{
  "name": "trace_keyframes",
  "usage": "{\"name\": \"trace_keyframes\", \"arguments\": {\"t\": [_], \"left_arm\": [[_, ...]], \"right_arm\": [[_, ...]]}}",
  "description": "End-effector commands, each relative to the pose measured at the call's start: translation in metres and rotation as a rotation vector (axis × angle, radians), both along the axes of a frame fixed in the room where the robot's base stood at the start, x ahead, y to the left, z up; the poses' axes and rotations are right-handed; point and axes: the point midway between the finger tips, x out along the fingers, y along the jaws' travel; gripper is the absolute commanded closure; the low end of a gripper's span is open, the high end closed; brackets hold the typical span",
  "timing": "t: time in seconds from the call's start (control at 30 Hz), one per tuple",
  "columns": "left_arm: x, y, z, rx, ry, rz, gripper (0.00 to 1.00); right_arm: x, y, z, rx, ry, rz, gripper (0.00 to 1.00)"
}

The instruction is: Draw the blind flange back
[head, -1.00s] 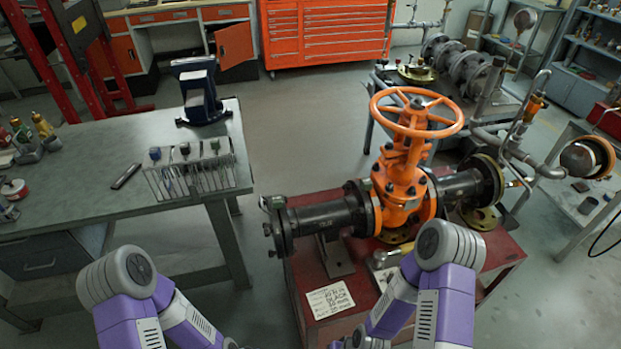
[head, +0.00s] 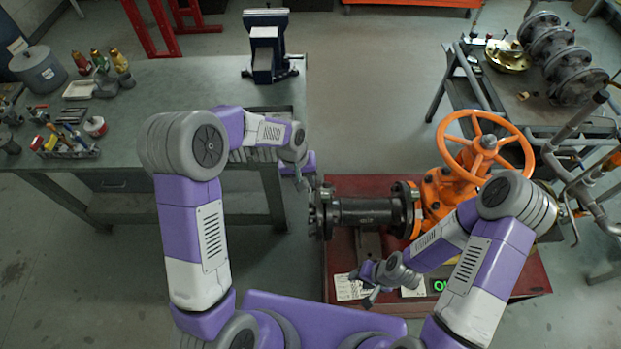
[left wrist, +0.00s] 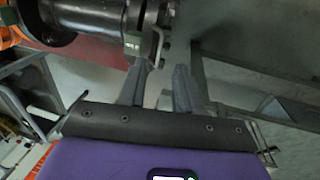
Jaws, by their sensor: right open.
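The blind flange (head: 318,211) is the dark disc on the left end of the black pipe (head: 365,211) of the orange gate valve (head: 440,190). My left gripper (head: 305,182) is just left of the flange in the head view, at about its upper edge. In the left wrist view its two fingers (left wrist: 158,88) stand apart, just below a green block (left wrist: 133,43) and a bent metal handle (left wrist: 156,48) at the flange. I cannot tell whether a finger touches them. My right gripper (head: 370,288) is open and empty in front of the pipe, over the red stand.
The red stand (head: 500,280) bears the valve; a white written card (head: 350,288) lies on it. The grey workbench (head: 180,88) with a vise (head: 266,50) is at left. A cart with flanged pipe (head: 560,60) is at back right. Floor between bench and stand is open.

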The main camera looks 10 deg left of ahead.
Motion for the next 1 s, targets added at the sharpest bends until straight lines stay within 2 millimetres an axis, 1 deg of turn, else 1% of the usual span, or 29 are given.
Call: {"name": "trace_keyframes", "arguments": {"t": [0.3, 0.43, 0.6, 0.83, 1.0], "left_arm": [[0.0, -0.008, -0.048, 0.001, 0.005, -0.003, 0.66], [0.001, -0.011, -0.064, 0.0, 0.003, -0.002, 0.66], [0.002, -0.013, -0.072, 0.001, 0.001, 0.0, 0.66], [0.002, -0.013, -0.072, 0.0, 0.001, 0.0, 0.66], [0.002, -0.013, -0.072, 0.0, 0.001, -0.001, 0.92]], "right_arm": [[-0.001, 0.0, -0.001, 0.0, 0.001, -0.001, 0.57], [0.0, 0.0, -0.001, 0.0, 0.001, 0.0, 0.57], [0.0, 0.0, 0.0, 0.0, 0.001, 0.0, 0.57], [0.0, 0.0, 0.0, 0.0, 0.0, 0.0, 0.57], [0.0, 0.0, 0.0, 0.0, 0.0, 0.0, 0.57]]}}
